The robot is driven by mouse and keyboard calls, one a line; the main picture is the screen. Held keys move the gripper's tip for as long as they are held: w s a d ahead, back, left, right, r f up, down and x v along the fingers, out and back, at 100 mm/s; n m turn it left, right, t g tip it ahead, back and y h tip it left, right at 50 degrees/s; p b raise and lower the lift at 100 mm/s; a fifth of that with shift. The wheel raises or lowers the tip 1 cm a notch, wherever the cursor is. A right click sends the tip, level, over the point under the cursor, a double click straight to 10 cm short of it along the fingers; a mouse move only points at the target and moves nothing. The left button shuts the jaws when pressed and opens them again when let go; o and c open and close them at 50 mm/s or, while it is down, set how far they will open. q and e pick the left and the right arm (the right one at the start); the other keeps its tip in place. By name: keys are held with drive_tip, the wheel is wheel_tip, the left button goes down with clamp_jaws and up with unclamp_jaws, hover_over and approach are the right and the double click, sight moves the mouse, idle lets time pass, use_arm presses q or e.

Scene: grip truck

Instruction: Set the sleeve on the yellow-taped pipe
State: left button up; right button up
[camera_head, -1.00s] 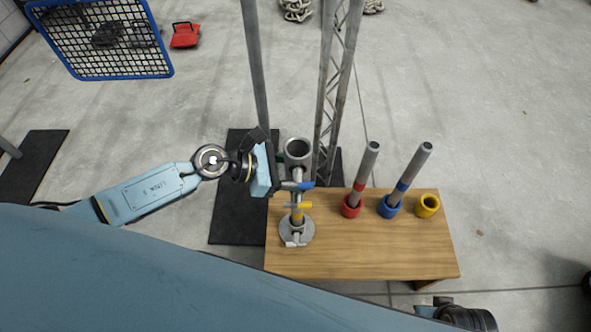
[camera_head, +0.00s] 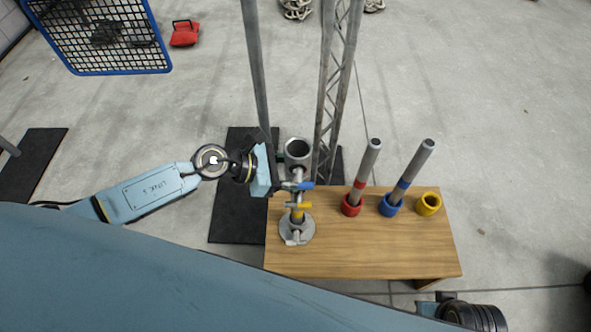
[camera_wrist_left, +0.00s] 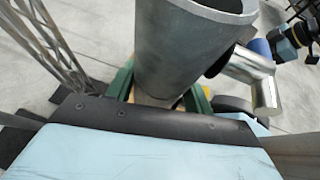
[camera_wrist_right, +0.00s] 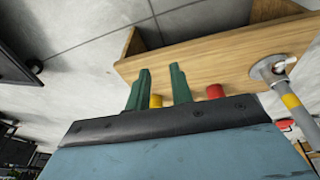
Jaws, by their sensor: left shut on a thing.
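The sleeve (camera_head: 298,150) is a wide grey metal tube, open at the top. My left gripper (camera_head: 284,160) is shut on it at the left and holds it roughly upright. The sleeve also fills the middle of the left wrist view (camera_wrist_left: 185,50), between green fingers. The yellow-taped pipe (camera_head: 297,216) stands on a round metal base at the bench's left end, below the sleeve in the head view. Its top is hidden, so I cannot tell whether they touch. Its yellow tape also shows in the right wrist view (camera_wrist_right: 290,101). My right gripper (camera_wrist_right: 160,78) is open and empty.
The wooden bench (camera_head: 360,250) also holds a red cup (camera_head: 351,207) and a blue cup (camera_head: 389,208) with leaning pipes, and an empty yellow cup (camera_head: 428,204). Tall metal poles (camera_head: 256,70) rise behind.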

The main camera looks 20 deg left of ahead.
use_arm(q)
drive_tip(key=shift+f+b, duration=0.8)
drive_tip(key=shift+f, duration=0.2)
use_arm(e)
drive_tip(key=r, duration=0.1)
drive_tip(key=a+r, duration=0.1)
drive_tip(key=r, duration=0.2)
drive_tip(key=shift+a+r, duration=0.3)
drive_tip(key=shift+a, duration=0.05)
drive_tip(key=shift+r, duration=0.15)
drive_tip(key=shift+w, duration=0.15)
use_arm(q)
drive_tip(key=shift+f, duration=0.1)
use_arm(e)
drive_tip(key=shift+r, duration=0.1)
